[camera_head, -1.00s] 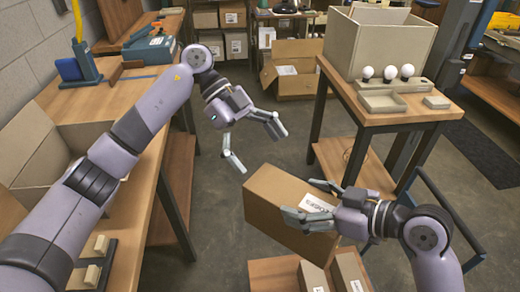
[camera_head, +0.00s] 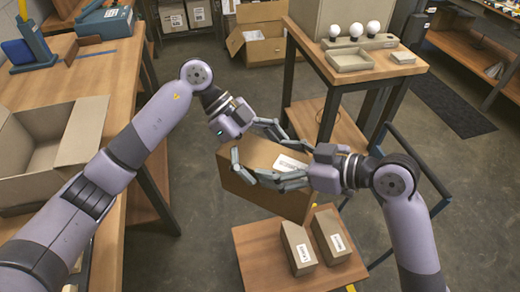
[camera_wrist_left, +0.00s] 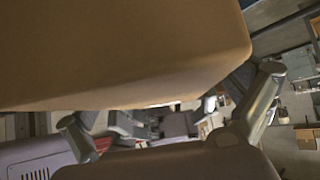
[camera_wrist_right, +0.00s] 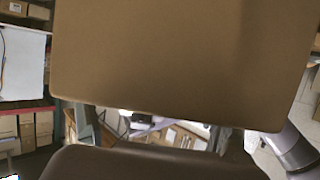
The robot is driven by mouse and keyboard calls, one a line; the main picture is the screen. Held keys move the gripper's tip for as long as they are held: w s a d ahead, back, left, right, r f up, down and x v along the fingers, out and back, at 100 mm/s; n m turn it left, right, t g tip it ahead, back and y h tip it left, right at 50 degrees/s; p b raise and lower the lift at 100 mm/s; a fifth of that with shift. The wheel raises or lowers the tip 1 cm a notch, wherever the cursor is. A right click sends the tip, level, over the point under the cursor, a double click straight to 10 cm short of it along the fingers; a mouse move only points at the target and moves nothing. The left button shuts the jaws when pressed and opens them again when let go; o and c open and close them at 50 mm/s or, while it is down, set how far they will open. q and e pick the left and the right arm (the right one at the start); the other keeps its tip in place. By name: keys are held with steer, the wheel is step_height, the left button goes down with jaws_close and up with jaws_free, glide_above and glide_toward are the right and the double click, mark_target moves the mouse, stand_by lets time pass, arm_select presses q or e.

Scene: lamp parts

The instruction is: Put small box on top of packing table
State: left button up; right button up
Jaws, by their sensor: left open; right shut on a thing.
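A brown cardboard box (camera_head: 262,188) with a white label hangs tilted in the air between my two arms in the head view. My right gripper (camera_head: 292,178) is shut on it from the right. My left gripper (camera_head: 254,150) is open at the box's upper left, its fingers around that end; contact is unclear. The box fills much of the left wrist view (camera_wrist_left: 120,55) and the right wrist view (camera_wrist_right: 180,60). A wooden table (camera_head: 120,72) runs along the left, and another wooden table (camera_head: 410,85) stands at the right; I cannot tell which is the packing table.
Two small labelled boxes (camera_head: 298,247) (camera_head: 332,236) stand on a low wooden surface (camera_head: 255,262) below the held box. An open carton (camera_head: 30,165) occupies the left table.

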arm_select(q)
steer(key=shift+c, duration=0.6)
steer(key=c, duration=1.6)
steer(key=o, duration=1.7)
steer(key=shift+a, duration=0.1)
steer(key=v, duration=1.2)
